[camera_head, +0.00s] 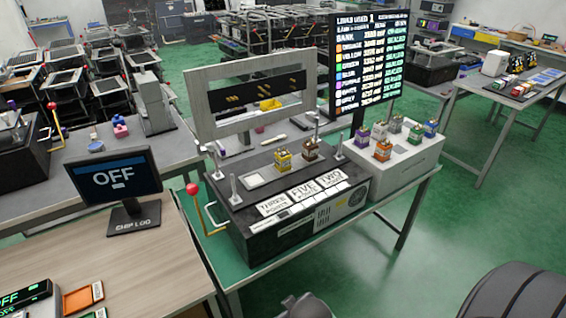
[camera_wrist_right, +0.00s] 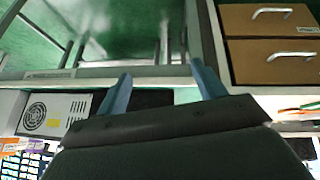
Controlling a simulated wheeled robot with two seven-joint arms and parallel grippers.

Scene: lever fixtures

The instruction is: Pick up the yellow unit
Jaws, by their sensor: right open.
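The yellow unit (camera_head: 283,160) is a small block standing upright on the dark top of the lever fixture (camera_head: 290,235), in the middle of the head view. A brown unit (camera_head: 311,150) stands just to its right. A pale square pad (camera_head: 258,177) lies to its left, and label plates reading THREE, FIVE and TWO are in front. In the right wrist view my right gripper (camera_wrist_right: 160,68) has its two blue fingers spread apart with nothing between them. I cannot make out the yellow unit in that view. My left gripper is not in view.
A white box (camera_head: 405,165) with several coloured units stands right of the fixture. A red-knobbed lever (camera_head: 193,189) is at the fixture's left, and a grey frame (camera_head: 250,95) rises behind. An OFF monitor (camera_head: 115,180) stands at left. Green floor (camera_head: 480,220) is open at right.

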